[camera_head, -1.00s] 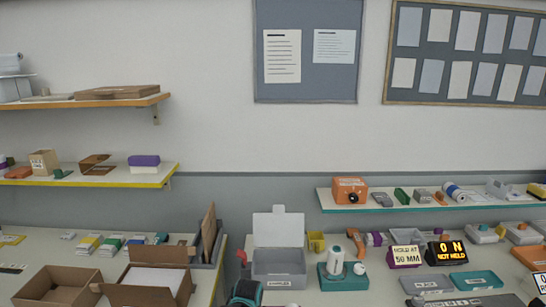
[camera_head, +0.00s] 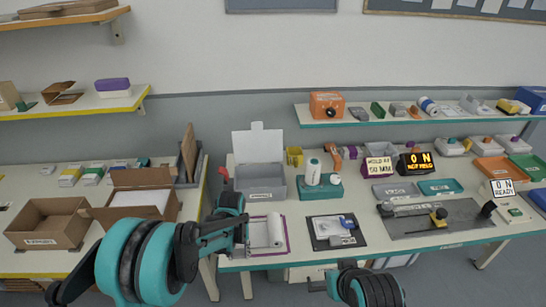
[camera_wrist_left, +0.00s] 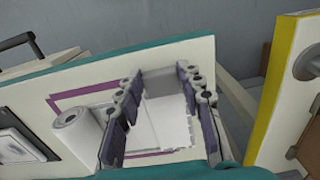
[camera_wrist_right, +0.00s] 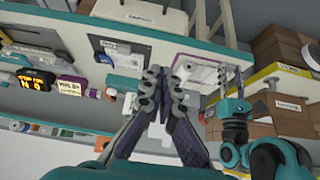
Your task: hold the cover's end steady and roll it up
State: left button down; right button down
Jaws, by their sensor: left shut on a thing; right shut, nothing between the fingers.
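A pale cover, with a white roll (camera_head: 276,230) along one side, lies on a purple-edged mat (camera_head: 287,247) at the table's front. The left wrist view shows the roll (camera_wrist_left: 77,134) beside a flat white part of the cover (camera_wrist_left: 172,122). My left gripper (camera_head: 243,228) is over the left part of the mat; in its wrist view its widely spaced fingers (camera_wrist_left: 160,88) are shut on the cover's end. My right gripper (camera_head: 318,285) is low in front of the table, apart from the cover. Its fingertips (camera_wrist_right: 166,76) meet with nothing between them.
A dark mat with small items (camera_head: 335,232) lies right of the cover. A grey open-lidded bin (camera_head: 262,182) and a teal stand with a white bottle (camera_head: 320,187) stand behind. Open cardboard boxes (camera_head: 45,225) are on the left table.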

aim_at(275, 230)
jog(key=w+a+r+m+g+y, duration=0.15)
jog(key=w+m+g, duration=0.45)
jog(key=w+m, duration=1.25)
jog(key=shift+n+g+y, duration=0.25)
jog(key=shift+g+y, duration=0.35)
jog(key=shift+y, duration=0.15)
jog(key=w+f, duration=0.3)
jog(key=f, duration=0.1)
jog(key=w+a+f, duration=0.1)
jog(key=w+f, duration=0.2)
jog(key=f, duration=0.2)
jog(key=w+a+f, duration=0.1)
jog(key=w+f, duration=0.3)
jog(key=shift+a+f, duration=0.15)
jog(key=a+f, duration=0.2)
jog(key=shift+a, duration=0.4)
jog(key=shift+a+f, duration=0.25)
jog(key=shift+a, duration=0.15)
